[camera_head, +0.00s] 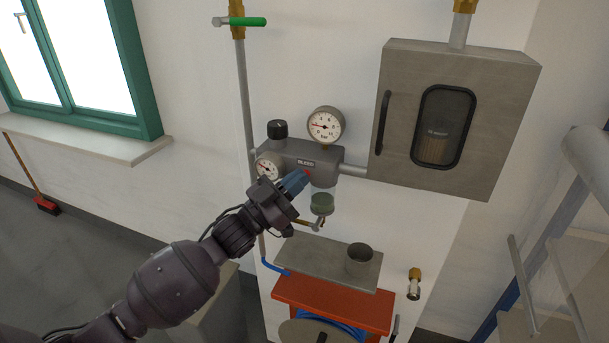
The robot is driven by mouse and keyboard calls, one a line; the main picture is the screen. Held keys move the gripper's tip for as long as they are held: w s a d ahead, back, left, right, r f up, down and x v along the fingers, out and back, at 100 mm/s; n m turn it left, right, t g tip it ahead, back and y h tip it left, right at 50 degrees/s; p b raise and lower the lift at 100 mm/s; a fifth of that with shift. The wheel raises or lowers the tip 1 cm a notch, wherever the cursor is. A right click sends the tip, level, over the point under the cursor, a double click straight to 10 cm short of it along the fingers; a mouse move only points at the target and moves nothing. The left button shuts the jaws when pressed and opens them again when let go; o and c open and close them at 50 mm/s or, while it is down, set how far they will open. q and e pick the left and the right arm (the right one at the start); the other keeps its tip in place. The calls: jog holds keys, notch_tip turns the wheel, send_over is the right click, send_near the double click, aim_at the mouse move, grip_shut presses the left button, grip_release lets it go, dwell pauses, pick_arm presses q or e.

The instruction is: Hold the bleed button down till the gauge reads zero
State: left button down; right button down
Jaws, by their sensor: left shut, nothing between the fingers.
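The grey bleed unit (328,155) with a "BLEED" label is fixed to the wall. The red bleed button (308,172) shows just beyond my left fingertips, mostly hidden. My left gripper (299,178) is shut and empty, its blue fingertips at the button; I cannot tell whether they touch or press it. A large round gauge (325,126) stands on top of the unit, its needle pointing left. My right gripper is not in view.
A grey cabinet (396,125) with a window hangs to the right. A green-handled valve (247,22) is above left. Below are a metal shelf (318,260) with a cup (360,259) and a red hose reel (340,302). A blue rack (535,255) stands at right.

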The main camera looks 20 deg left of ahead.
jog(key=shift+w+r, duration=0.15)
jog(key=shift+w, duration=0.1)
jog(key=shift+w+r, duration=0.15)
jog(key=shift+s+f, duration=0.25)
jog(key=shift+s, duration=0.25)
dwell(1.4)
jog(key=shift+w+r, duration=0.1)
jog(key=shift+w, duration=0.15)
